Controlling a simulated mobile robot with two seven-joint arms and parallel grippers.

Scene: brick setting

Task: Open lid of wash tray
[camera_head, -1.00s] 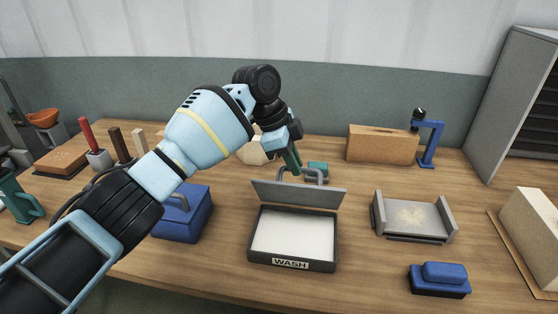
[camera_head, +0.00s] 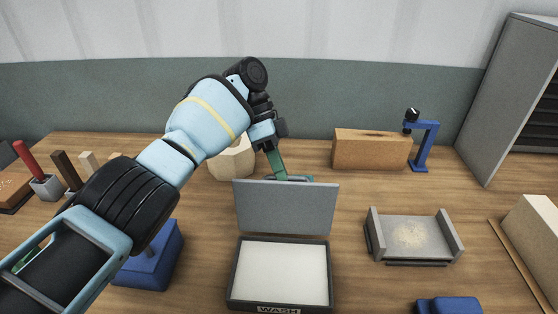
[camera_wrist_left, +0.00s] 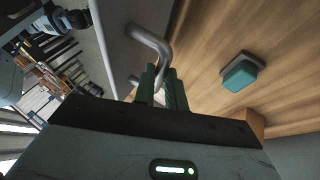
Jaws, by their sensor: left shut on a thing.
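The wash tray (camera_head: 236,272) is a dark-rimmed box with a white inside and a WASH label on its front. Its grey lid (camera_head: 285,208) stands raised, roughly upright, along the tray's back edge. My left gripper (camera_head: 281,174) reaches behind the lid's top, its green fingers partly hidden by the lid. In the left wrist view, the gripper (camera_wrist_left: 164,84) is shut on the lid's bent metal handle (camera_wrist_left: 152,42), beside the lid's face (camera_wrist_left: 122,45). My right gripper is out of view.
A blue box (camera_head: 150,262) stands left of the tray. A grey open holder (camera_head: 412,236) and a blue block (camera_head: 448,306) are to the right. A cork-coloured block (camera_head: 371,150) and blue stand (camera_head: 426,146) are behind. A teal block (camera_wrist_left: 240,74) lies near the gripper.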

